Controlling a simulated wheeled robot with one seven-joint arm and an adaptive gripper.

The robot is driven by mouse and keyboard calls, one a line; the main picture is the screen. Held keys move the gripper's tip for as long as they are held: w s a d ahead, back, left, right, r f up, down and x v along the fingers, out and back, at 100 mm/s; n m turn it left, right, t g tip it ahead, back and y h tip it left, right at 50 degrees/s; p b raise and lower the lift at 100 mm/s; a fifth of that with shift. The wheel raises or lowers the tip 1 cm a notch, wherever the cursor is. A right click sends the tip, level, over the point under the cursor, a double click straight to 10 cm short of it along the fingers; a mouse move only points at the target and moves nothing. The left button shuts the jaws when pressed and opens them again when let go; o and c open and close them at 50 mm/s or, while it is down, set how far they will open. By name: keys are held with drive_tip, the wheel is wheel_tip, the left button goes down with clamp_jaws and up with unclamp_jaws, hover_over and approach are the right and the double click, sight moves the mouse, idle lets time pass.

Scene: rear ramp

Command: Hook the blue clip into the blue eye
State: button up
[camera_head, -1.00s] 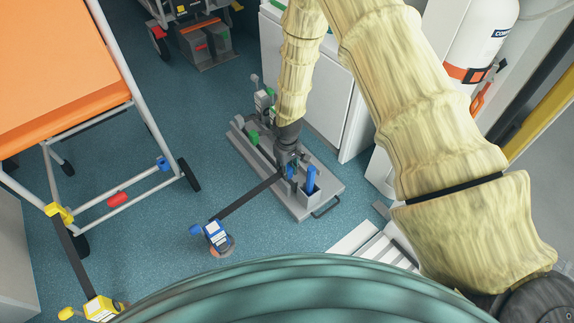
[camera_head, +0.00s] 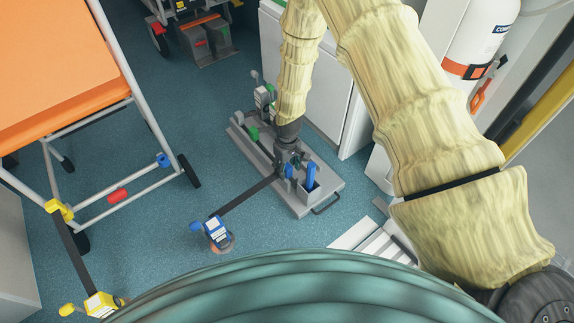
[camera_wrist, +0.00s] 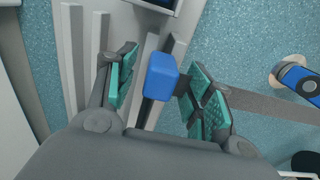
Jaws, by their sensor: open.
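The blue clip (camera_wrist: 162,76) is a blue block at the end of a dark strap. In the wrist view it is between the teal finger pads of my gripper (camera_wrist: 160,92), nearer the right-hand pads. The fingers are apart, with a gap on the clip's left side. In the head view my gripper (camera_head: 289,160) points down over the grey rack, and the clip (camera_head: 289,171) shows small beside it. A blue fitting on the stretcher's lower rail (camera_head: 163,160), at left, looks like the blue eye. It is far from my gripper.
The strap runs to a blue floor reel (camera_head: 217,232). The grey rack (camera_head: 318,190) holds a blue post (camera_head: 310,176) and green parts. The stretcher (camera_head: 55,60) also carries red (camera_head: 117,197) and yellow fittings. Open blue floor lies between rack and stretcher. White cabinets stand behind the rack.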

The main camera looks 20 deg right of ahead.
wheel_tip(320, 180, up, 12)
idle(0.7)
